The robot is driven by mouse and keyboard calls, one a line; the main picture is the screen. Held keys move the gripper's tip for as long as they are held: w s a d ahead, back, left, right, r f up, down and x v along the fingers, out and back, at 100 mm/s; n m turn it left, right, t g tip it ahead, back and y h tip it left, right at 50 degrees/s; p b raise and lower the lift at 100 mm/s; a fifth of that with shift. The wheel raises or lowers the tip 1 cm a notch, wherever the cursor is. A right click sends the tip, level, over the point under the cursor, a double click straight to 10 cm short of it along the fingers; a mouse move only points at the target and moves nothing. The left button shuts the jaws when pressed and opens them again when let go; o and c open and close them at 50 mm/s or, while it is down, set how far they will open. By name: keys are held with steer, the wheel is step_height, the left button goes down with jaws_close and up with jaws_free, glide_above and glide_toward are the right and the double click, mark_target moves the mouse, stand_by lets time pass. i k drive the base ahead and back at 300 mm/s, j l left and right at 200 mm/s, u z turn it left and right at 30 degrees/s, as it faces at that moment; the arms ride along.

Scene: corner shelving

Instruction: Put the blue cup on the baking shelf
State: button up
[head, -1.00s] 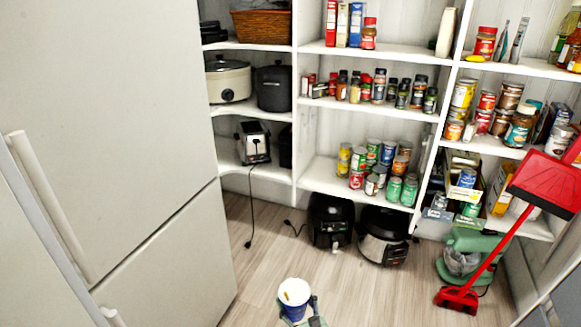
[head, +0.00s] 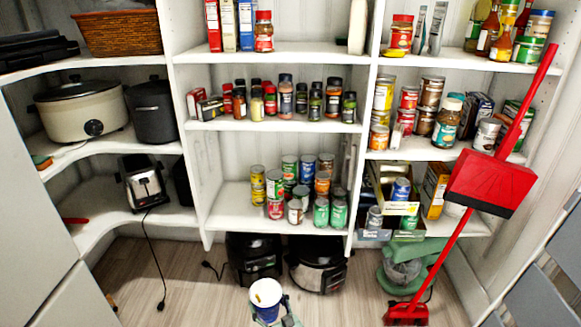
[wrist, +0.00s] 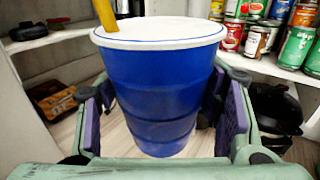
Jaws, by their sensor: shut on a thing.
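The blue cup (head: 266,298) has a white top and shows at the bottom middle of the head view. In the wrist view the cup (wrist: 160,95) is upright and large, with a yellow stick-like thing at its upper left rim. My gripper (head: 268,315) is shut on the cup, with its pads (wrist: 160,118) on both sides of it. The corner shelving (head: 270,126) stands ahead, beyond the cup. Which shelf is the baking shelf is not marked in view.
Spice jars (head: 285,95) fill the middle shelf and cans (head: 290,180) the one below. A red broom and dustpan (head: 490,182) lean at the right. Black cookers (head: 318,268) stand on the floor. The left shelves hold a slow cooker (head: 82,110) and a toaster (head: 142,183).

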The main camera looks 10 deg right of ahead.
mark_target(307, 52)
steer(key=i+j+z, duration=0.1)
steer(key=i+z, duration=0.2)
steer(key=i, duration=0.45)
steer(key=i+j+u, duration=0.2)
steer(key=i+j, duration=0.05)
steer(key=j, duration=0.1)
